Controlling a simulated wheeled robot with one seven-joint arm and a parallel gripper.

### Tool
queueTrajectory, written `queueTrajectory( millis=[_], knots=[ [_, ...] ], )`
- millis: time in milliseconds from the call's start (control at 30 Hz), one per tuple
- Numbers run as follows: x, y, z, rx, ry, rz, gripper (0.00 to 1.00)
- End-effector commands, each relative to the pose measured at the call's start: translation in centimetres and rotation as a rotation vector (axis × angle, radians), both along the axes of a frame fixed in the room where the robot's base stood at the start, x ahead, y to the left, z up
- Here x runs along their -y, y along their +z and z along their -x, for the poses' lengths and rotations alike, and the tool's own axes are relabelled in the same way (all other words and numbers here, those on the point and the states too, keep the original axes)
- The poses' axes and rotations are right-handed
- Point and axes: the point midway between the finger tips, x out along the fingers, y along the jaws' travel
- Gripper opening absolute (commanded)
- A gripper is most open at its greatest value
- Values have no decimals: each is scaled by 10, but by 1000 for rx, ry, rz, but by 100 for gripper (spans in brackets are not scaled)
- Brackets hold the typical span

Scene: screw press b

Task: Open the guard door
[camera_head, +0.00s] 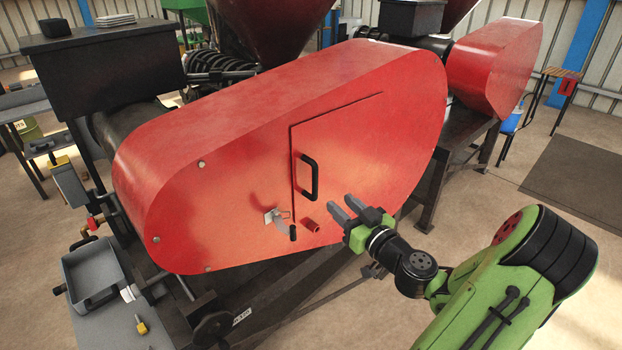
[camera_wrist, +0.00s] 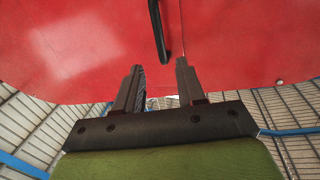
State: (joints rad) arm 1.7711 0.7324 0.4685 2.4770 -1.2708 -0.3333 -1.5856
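The guard door (camera_head: 345,150) is a panel in the big red guard, outlined by a dark seam along its top and left side. It sits flush with the guard. Its black bar handle (camera_head: 314,178) is near the left seam; in the wrist view the handle (camera_wrist: 157,30) lies beyond and between the fingers. A metal latch (camera_head: 277,219) with a black grip is below the seam's lower end, beside a small red cylindrical piece (camera_head: 309,225). My gripper (camera_head: 342,207) is right of and below the handle, fingers apart and empty, pointing at the guard; the wrist view shows its fingers (camera_wrist: 159,72) apart.
A grey tray (camera_head: 92,272) and a handwheel (camera_head: 212,331) are at lower left. The dark machine frame (camera_head: 290,285) runs below the guard. A second red guard (camera_head: 490,65) stands behind right. The floor (camera_head: 480,215) right of my gripper is clear.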

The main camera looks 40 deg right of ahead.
Motion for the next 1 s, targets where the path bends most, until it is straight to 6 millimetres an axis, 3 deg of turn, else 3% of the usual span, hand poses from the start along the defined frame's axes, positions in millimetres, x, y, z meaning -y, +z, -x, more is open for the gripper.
queueTrajectory(
  millis=[300, 500, 833, 1000],
  knots=[
    [12, 6, -81, 1, 6, 0, 39],
    [19, 4, -115, -1, 3, 0, 39],
    [20, 1, -122, -3, 2, -1, 39],
    [20, 1, -122, -3, 2, -1, 15]
  ],
)
